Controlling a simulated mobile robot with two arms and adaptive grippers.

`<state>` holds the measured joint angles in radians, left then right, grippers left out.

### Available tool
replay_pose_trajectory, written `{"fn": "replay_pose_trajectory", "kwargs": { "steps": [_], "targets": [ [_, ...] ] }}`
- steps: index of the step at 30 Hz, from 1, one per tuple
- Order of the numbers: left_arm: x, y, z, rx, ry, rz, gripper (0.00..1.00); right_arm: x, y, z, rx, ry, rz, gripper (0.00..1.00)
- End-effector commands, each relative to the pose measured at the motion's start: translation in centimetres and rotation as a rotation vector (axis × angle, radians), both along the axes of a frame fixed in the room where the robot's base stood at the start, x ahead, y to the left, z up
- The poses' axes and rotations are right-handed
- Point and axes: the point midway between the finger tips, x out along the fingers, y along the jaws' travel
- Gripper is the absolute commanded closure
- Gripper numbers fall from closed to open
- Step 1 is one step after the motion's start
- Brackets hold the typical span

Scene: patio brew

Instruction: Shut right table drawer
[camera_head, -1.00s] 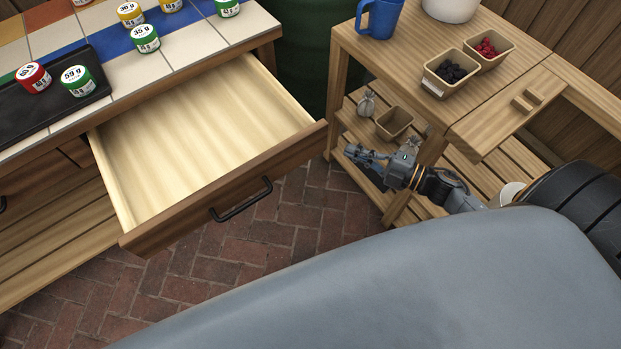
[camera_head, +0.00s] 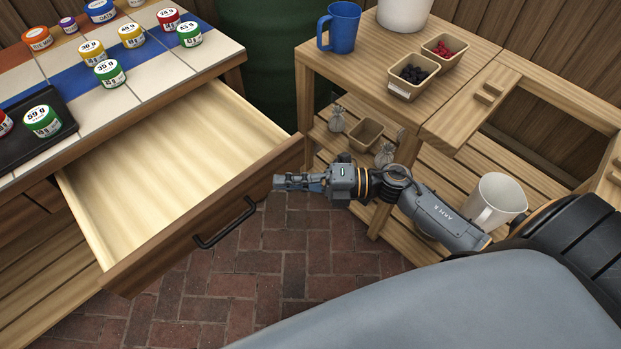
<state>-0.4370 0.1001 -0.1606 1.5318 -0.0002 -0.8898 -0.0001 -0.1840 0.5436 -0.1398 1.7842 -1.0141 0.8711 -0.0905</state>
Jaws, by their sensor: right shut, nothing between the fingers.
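The right table drawer (camera_head: 180,160) is pulled out from under the tiled table (camera_head: 190,60) and is empty. Its wooden front carries a dark bar handle (camera_head: 224,224). My right gripper (camera_head: 279,182) is shut and empty. In the picture its fingertips are by the right end of the drawer front, to the right of and above the handle. I cannot tell whether they touch the front. My left gripper is not in view.
Several labelled jars and a black tray (camera_head: 60,150) are on the tiled table. A wooden side table (camera_head: 340,60) on the right holds a blue mug (camera_head: 341,27) and two berry boxes. A white mug (camera_head: 496,200) is near my right arm. Brick floor (camera_head: 290,270) is clear below the drawer.

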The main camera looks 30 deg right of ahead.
Motion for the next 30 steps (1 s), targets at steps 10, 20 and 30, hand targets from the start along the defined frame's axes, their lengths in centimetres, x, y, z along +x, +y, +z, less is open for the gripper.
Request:
{"fn": "replay_pose_trajectory", "kwargs": {
  "steps": [10,20,30],
  "targets": [
    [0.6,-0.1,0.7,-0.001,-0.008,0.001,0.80,2.3,0.8,0.0,0.002,0.002,0.001,1.00],
    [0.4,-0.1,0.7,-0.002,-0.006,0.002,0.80,2.4,0.8,0.0,0.001,0.002,0.002,1.00],
    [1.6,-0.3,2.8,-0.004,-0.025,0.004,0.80,6.1,1.9,-0.1,0.001,-0.003,0.002,1.00]
  ]
}}
